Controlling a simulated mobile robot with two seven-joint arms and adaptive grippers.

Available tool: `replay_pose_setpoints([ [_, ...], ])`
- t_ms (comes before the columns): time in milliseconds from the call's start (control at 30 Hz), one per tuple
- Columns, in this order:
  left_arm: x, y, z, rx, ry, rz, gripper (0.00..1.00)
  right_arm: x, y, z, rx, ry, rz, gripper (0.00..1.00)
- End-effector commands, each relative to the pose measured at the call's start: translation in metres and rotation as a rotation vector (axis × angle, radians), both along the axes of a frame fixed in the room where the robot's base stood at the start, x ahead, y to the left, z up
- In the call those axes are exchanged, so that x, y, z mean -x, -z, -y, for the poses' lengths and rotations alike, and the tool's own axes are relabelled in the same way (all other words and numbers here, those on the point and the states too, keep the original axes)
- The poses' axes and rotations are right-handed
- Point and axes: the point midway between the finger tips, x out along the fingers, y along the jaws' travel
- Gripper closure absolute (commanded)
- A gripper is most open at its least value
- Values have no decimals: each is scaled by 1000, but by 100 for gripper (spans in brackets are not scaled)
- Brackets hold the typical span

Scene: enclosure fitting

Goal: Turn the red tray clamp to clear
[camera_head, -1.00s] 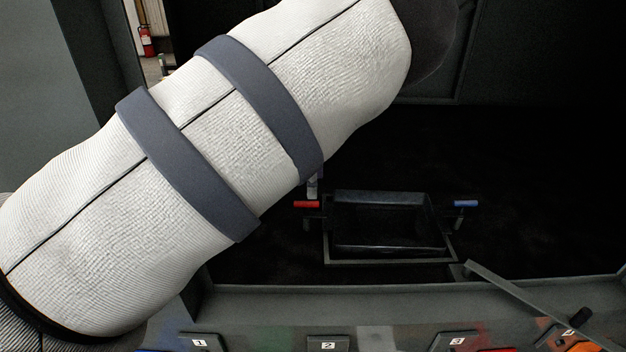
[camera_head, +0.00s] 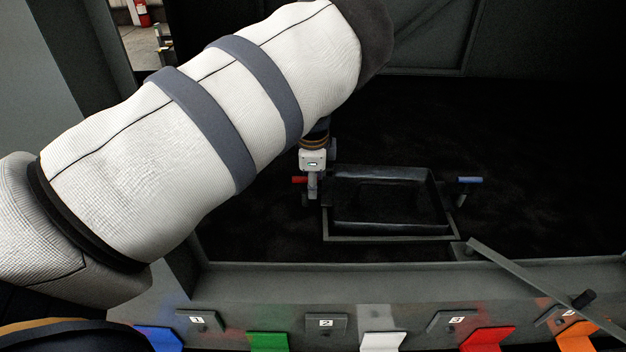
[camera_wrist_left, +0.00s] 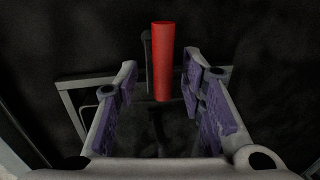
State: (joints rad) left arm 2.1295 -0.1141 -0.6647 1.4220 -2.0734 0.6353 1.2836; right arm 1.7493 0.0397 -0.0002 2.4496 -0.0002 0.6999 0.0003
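The red tray clamp (camera_head: 299,180) has a short red handle at the left side of the dark tray (camera_head: 390,226). My left gripper (camera_head: 313,190) is at this handle and covers part of it in the head view. In the left wrist view the red handle (camera_wrist_left: 163,60) stands lengthwise in the gap between the purple-padded fingers of my left gripper (camera_wrist_left: 163,85). The fingers are apart, with space on both sides of the handle. I cannot tell whether a finger touches it. My right gripper is not in view.
A blue handle (camera_head: 469,180) is at the tray's right side. A grey bar (camera_head: 530,283) slants over the enclosure's front edge (camera_head: 400,272). Numbered plates and coloured tabs, such as a green one (camera_head: 268,341), line the front. Dark floor lies around the tray.

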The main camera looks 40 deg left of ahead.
Motion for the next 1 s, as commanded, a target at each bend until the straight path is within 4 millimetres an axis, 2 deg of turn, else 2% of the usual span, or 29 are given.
replay_pose_setpoints([
  [133, 0, -1, 0, -1, 0, 1, 63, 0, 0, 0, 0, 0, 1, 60],
  [300, 0, -1, 0, -1, 0, 1, 100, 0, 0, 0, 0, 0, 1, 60],
  [667, 1, -1, 1, 3, 21, -2, 100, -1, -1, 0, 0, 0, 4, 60],
  [1000, 5, -1, 3, 6, 228, -2, 100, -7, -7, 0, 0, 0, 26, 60],
])
